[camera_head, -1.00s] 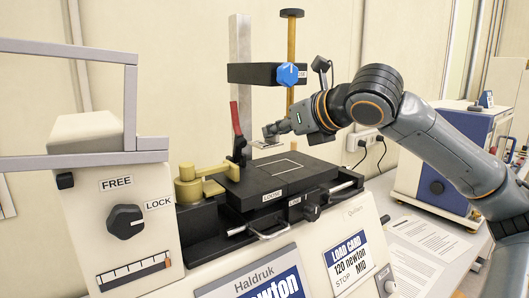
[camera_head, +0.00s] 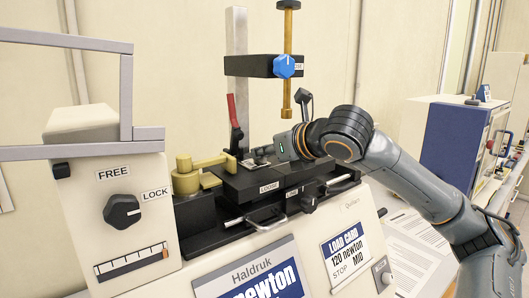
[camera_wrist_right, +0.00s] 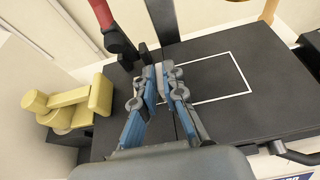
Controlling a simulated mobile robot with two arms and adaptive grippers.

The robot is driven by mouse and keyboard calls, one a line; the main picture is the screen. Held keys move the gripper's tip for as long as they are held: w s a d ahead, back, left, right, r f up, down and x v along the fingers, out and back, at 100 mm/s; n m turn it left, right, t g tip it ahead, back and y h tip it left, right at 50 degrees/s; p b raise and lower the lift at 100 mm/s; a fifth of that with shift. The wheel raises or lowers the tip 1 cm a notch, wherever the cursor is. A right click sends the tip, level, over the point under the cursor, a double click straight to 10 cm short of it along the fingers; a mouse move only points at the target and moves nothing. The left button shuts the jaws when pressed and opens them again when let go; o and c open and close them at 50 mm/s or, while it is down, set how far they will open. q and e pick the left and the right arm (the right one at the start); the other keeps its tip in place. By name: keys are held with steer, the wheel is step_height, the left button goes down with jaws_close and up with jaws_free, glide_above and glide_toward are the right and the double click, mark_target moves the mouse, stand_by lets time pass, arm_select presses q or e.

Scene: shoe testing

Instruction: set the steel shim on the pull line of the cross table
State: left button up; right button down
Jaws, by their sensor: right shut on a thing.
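The cross table (camera_head: 232,190) is a black slab on the test machine. A white rectangular outline (camera_wrist_right: 243,75) shows on its top in the right wrist view. My right gripper (camera_head: 262,154) is low over the table top, toward its back left part. In the right wrist view the gripper (camera_wrist_right: 167,76) is left of the outline's middle, with its fingers close together. It is shut on the steel shim (camera_wrist_right: 159,78), of which only a thin pale edge shows between the fingertips. I cannot tell whether the shim touches the table. My left gripper is not in view.
A yellow clamp (camera_head: 187,178) and a red-handled lever (camera_head: 234,115) stand left of my right gripper. A black crosshead (camera_head: 258,67) with a blue knob and a brass rod (camera_head: 287,60) are above. A FREE/LOCK knob (camera_head: 123,211) is at the left.

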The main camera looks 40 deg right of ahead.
mark_target(275, 171)
steer(key=c, duration=1.4)
jaws_free()
steer(key=shift+f, duration=0.1)
steer(key=shift+c, duration=0.2)
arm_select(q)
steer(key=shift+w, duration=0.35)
arm_select(e)
steer(key=shift+r, duration=0.2)
steer(key=b+v, duration=0.3)
steer(key=shift+s+f, duration=0.15)
steer(key=shift+s, duration=0.2)
arm_select(q)
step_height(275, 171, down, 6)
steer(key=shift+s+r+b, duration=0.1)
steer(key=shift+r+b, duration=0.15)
steer(key=shift+b, duration=0.9)
arm_select(e)
steer(key=v, duration=0.8)
steer(key=shift+r, duration=0.25)
steer(key=shift+s, duration=0.1)
